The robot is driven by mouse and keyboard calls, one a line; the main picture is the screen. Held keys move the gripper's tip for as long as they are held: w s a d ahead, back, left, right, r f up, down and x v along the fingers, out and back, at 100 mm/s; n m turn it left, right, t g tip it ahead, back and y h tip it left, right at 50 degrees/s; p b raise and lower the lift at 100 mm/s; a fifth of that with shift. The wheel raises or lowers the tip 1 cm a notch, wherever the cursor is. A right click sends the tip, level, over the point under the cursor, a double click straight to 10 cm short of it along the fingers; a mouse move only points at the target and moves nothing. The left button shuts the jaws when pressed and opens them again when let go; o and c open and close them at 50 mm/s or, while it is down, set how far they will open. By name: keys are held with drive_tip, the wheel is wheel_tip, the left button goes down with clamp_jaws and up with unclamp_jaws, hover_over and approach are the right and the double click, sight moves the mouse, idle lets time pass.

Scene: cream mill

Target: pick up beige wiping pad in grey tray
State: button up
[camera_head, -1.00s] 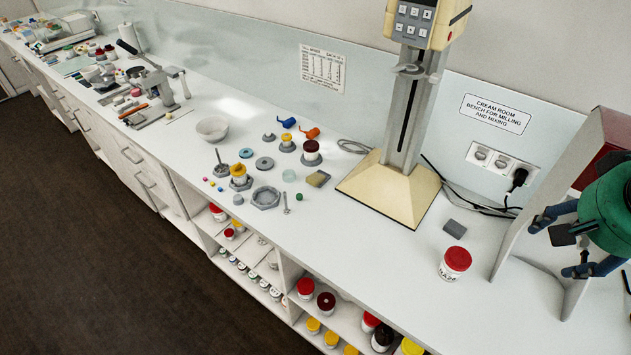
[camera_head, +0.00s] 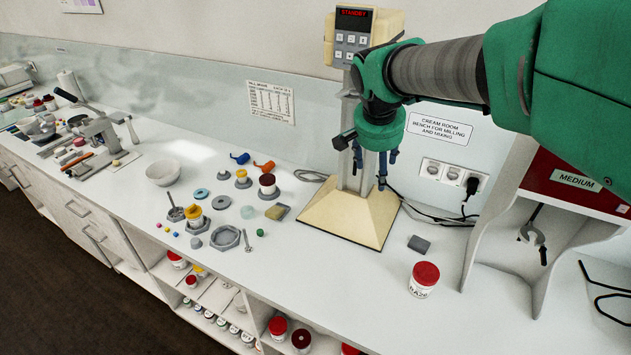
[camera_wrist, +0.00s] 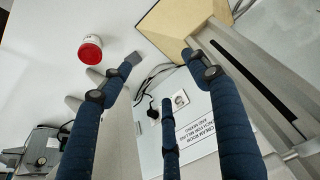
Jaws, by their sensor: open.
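What looks like the beige wiping pad (camera_head: 280,210) lies on the bench to the left of the mixer stand's base, among small parts. Its grey tray shows only as a thin rim too small to make out clearly. My gripper (camera_head: 371,168) is up in the air in front of the mixer column, to the right of the pad and above it. In the wrist view its dark blue fingers (camera_wrist: 160,62) are spread apart with nothing between them. The pad is not visible in the wrist view.
The mixer's cream base (camera_head: 345,222) stands right of the pad. A red-lidded jar (camera_head: 424,278) and a grey block (camera_head: 419,244) are further right. A grey hexagonal ring (camera_head: 226,238), spools and a white bowl (camera_head: 163,173) lie left. Bench in front of the base is clear.

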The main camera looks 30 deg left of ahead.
drive_tip(key=s+a+f, duration=0.1)
drive_tip(key=a+f, duration=0.5)
drive_tip(key=a, duration=0.5)
drive_tip(key=s+a+f+b, duration=0.1)
drive_tip(key=a+f, duration=0.6)
drive_tip(key=a, duration=0.5)
drive_tip(key=s+a+f+b, duration=0.1)
drive_tip(key=s+a+f, duration=0.1)
drive_tip(key=a+f, duration=0.5)
drive_tip(key=a, duration=0.5)
drive_tip(key=shift+a, duration=0.2)
drive_tip(key=shift+s+f, duration=0.1)
drive_tip(key=b, duration=0.2)
hover_over(271, 213)
drive_tip(key=s, duration=0.2)
drive_tip(key=shift+s+f, duration=0.15)
drive_tip(key=shift+f, duration=3.8)
drive_tip(key=shift+b+x, duration=0.7)
drive_tip(key=shift+x, duration=1.9)
